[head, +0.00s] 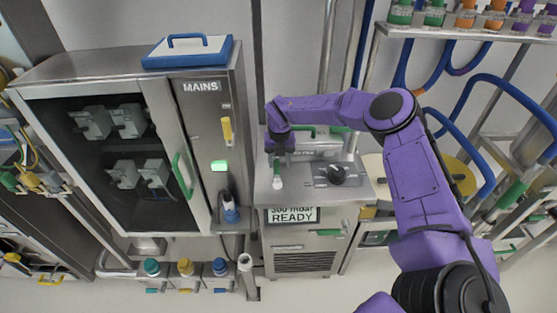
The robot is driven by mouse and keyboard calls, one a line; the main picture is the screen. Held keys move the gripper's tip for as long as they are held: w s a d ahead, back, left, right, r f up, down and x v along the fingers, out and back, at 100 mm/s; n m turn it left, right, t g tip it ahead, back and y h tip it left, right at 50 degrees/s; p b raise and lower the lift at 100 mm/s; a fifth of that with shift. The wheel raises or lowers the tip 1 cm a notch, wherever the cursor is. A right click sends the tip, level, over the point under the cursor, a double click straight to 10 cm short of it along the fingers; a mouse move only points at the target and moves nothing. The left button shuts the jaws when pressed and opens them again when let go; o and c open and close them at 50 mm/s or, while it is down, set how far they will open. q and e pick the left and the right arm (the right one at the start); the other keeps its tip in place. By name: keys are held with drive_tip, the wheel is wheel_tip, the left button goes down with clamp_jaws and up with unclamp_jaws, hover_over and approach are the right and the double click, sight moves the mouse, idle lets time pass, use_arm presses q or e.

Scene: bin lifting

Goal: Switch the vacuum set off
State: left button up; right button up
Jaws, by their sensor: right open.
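The vacuum set (305,262) is a steel unit at the centre of the head view. Its small display (293,215) reads "READY" under a partly covered line that looks like "300 mbar". A black rotary knob (337,174) sits on a dark plate on its top panel. My right gripper (279,158) is over the left part of this panel, left of the knob and apart from it. Its jaws are open, though the fingers look small and dark here. A small pale upright piece (278,182) shows just below the fingers; I cannot tell whether they touch it. My left gripper is out of view.
A steel cabinet (245,100) marked "MAINS", with a yellow handle (227,131) and a lit green lamp (219,166), stands close on the left. A blue-edged tray (188,52) lies on top. Blue hoses (520,95) and a rack crowd the right. Coloured valves (185,267) stand low left.

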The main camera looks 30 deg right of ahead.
sight(275, 165)
drive_tip(key=w+f, duration=0.2)
drive_tip(key=f, duration=0.1)
drive_tip(key=shift+w+a+f, duration=0.1)
drive_tip(key=shift+w+f, duration=0.05)
drive_tip(key=shift+s+r, duration=0.25)
drive_tip(key=shift+s, duration=0.1)
drive_tip(key=shift+c, duration=0.3)
drive_tip(key=shift+s+r, duration=0.15)
drive_tip(key=shift+s, duration=0.05)
drive_tip(key=c, duration=0.6)
clamp_jaws()
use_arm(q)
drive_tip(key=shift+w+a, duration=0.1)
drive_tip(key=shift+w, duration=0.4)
